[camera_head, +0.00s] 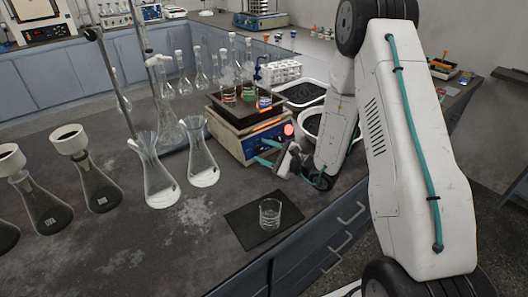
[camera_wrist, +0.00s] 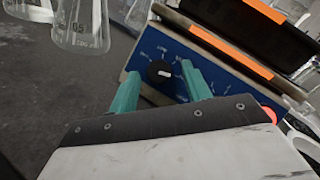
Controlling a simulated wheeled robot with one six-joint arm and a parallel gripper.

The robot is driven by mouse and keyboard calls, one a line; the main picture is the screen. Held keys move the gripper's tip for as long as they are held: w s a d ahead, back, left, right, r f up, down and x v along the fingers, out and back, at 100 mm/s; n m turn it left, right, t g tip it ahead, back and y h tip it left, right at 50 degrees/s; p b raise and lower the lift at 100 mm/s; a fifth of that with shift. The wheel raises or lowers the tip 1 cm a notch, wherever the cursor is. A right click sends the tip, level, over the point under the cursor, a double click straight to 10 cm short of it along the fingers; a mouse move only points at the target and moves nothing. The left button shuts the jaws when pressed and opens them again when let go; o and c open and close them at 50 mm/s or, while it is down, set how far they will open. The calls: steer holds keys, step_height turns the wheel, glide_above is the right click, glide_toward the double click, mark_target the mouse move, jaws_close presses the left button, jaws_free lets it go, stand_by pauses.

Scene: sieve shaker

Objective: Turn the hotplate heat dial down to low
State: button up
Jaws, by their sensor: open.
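The hotplate (camera_head: 228,147) is a pale box with a blue front panel (camera_wrist: 185,60) and a dark top carrying flasks. In the wrist view, a round black dial (camera_wrist: 158,71) with a white pointer mark and white scale marks around it sits on that panel. The pointer lies toward the right in that view. My gripper (camera_head: 260,151) is at the front panel with its teal fingers apart. In the wrist view, the fingers of my gripper (camera_wrist: 163,76) stand on either side of the dial, with gaps visible. The right finger hides part of the panel.
A glowing red button (camera_head: 288,129) is on the panel's right, close to my gripper. Erlenmeyer flasks (camera_head: 203,165) stand left of the hotplate. A small beaker (camera_head: 270,213) stands on a dark mat (camera_head: 242,226) in front. Trays of black grains (camera_head: 301,93) stand to the right.

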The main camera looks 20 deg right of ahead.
steer(key=shift+w+a, duration=0.2)
steer(key=c, duration=1)
